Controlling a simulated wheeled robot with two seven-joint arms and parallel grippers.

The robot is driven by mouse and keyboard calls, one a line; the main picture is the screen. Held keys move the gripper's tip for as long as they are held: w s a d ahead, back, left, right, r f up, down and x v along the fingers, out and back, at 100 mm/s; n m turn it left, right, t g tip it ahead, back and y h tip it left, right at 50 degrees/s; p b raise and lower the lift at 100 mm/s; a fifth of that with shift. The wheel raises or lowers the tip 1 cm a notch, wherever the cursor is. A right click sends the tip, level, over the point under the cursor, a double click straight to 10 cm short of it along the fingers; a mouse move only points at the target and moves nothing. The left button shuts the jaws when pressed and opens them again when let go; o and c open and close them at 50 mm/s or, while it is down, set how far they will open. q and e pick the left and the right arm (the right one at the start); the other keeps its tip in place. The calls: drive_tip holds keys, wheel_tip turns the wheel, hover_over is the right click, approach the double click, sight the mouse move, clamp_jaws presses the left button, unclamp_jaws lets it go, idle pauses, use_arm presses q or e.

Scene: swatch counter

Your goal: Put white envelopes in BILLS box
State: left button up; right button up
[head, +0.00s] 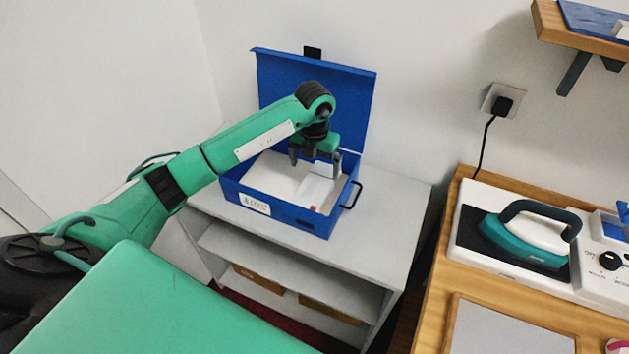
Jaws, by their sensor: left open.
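A blue box (318,217) with its lid (345,92) raised stands on top of a light grey shelf unit. A white label (255,204) on its front has dark lettering too small to read with certainty. A white envelope (313,192) with a small red mark lies inside the box, over other white content (270,176); I cannot tell how many envelopes there are. My left gripper (315,166) points down over the open box. It is open, with its fingers apart just above the envelope. My right gripper is not in view.
The grey shelf unit (387,232) has bare top to the right of the box and brown boxes on a lower shelf. A wooden counter (470,276) at right holds a teal iron (527,240) on its stand. A black cord (485,142) runs from a wall socket.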

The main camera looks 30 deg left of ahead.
use_arm(q)
drive_tip(key=shift+r+b, duration=0.3)
drive_tip(key=shift+r, duration=1.7)
